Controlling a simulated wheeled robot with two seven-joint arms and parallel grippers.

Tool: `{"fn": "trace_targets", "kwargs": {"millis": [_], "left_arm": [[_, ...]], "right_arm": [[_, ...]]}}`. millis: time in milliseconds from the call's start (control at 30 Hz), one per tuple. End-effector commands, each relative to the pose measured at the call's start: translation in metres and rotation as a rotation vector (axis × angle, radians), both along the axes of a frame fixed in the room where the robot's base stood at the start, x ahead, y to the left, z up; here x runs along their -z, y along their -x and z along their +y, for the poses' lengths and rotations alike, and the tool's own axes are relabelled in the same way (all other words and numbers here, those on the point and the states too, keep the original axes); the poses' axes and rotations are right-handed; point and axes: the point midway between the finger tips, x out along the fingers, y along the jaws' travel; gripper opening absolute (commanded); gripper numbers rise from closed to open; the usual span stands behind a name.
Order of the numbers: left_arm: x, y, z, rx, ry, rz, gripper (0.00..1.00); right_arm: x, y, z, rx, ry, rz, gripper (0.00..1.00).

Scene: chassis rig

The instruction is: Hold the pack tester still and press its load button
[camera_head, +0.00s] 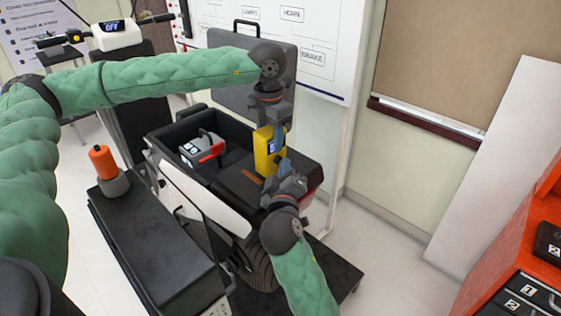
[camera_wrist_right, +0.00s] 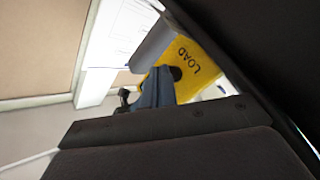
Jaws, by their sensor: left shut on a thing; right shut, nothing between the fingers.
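My left gripper (camera_head: 277,124) reaches down from above and is shut on the tester's upper part. My right gripper (camera_head: 284,167) is shut and empty, close beside the tester's right side. In the right wrist view the tester (camera_wrist_right: 200,68) shows the word LOAD and a dark round load button (camera_wrist_right: 175,73). My right fingertips (camera_wrist_right: 160,82) overlap the button's near edge in that view; I cannot tell whether they touch it.
The black tray (camera_head: 178,131) also holds a grey device with a red lever (camera_head: 205,153). An orange-topped grey object (camera_head: 103,162) stands on a black bench (camera_head: 150,235) at the left. An open grey case lid (camera_head: 240,75) and a whiteboard (camera_head: 325,50) are behind. An orange cabinet (camera_head: 520,250) is at the right.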

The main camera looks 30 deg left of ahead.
Motion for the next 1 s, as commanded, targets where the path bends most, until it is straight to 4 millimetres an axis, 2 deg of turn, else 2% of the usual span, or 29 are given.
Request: {"fn": "trace_targets", "kwargs": {"millis": [33,400,700,1000], "left_arm": [[0.001,0.000,0.000,0.001,0.000,0.000,0.15],[0.002,0.000,0.000,0.000,0.000,0.000,0.15],[0.002,0.000,0.000,0.000,0.000,0.000,0.15],[0.002,0.000,0.000,0.000,0.000,0.000,0.15]], "right_arm": [[0.006,0.004,0.008,-0.016,-0.002,0.009,0.00],[0.012,0.006,0.005,-0.014,0.002,0.016,0.00],[0.018,0.014,-0.018,-0.009,0.009,0.021,0.00],[0.012,0.020,-0.041,-0.005,0.007,0.013,0.00]]}}
